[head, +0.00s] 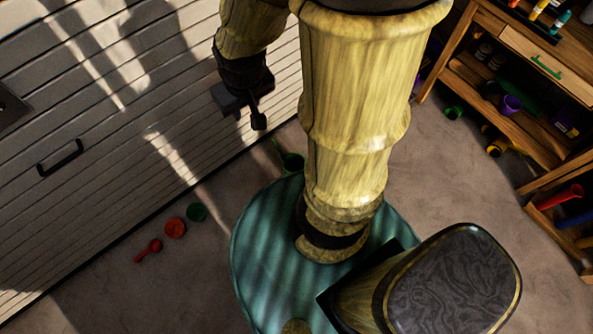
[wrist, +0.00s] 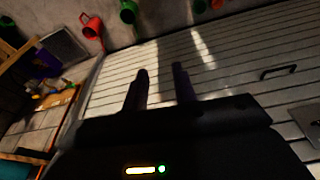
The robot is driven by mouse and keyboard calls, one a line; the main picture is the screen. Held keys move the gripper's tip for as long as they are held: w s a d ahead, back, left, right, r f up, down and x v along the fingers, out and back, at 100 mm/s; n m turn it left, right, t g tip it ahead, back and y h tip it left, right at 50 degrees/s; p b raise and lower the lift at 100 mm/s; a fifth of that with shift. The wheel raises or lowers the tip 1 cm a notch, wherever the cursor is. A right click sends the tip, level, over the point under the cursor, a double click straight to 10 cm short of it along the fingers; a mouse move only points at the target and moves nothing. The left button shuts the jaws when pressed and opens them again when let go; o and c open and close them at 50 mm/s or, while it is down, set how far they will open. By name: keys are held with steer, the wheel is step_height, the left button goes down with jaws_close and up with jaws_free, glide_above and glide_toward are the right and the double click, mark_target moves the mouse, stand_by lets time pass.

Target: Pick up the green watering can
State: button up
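A green watering can (head: 291,161) stands on the floor near the foot of the slatted door, partly hidden behind my arm in the head view. A green can-like thing, likely the same one, shows at the top edge of the wrist view (wrist: 128,11), partly cut off. My gripper (head: 244,113) hangs above and to the left of the can in the head view, in front of the door and apart from the can. In the wrist view its two fingers (wrist: 160,75) are spread with nothing between them.
A red watering can (wrist: 92,26) is beside the green one in the wrist view. Green (head: 197,212), orange-red (head: 175,228) and red (head: 150,249) items lie along the slatted door (head: 120,110). A wooden shelf unit (head: 510,100) stands right. Floor between is mostly bare.

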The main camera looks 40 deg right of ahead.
steer(key=shift+f, duration=0.1)
steer(key=w+d+f+n+h+b, duration=0.1)
steer(key=d+f+n+h+b, duration=0.2)
steer(key=f+b, duration=1.7)
steer(key=w+d+f+n+h+b, duration=0.2)
steer(key=f+n+h+b, duration=0.7)
steer(key=f+b, duration=1.1)
steer(key=w+d+f+n+h+b, duration=0.2)
steer(key=f+b, duration=1.8)
steer(key=f, duration=3.2)
steer(key=d+n+h, duration=0.3)
steer(key=n+h, duration=0.1)
steer(key=n, duration=0.1)
steer(key=shift+w+g, duration=0.2)
steer(key=shift+g, duration=0.2)
steer(key=shift+d, duration=0.1)
steer(key=w+d, duration=0.1)
steer(key=d, duration=1.1)
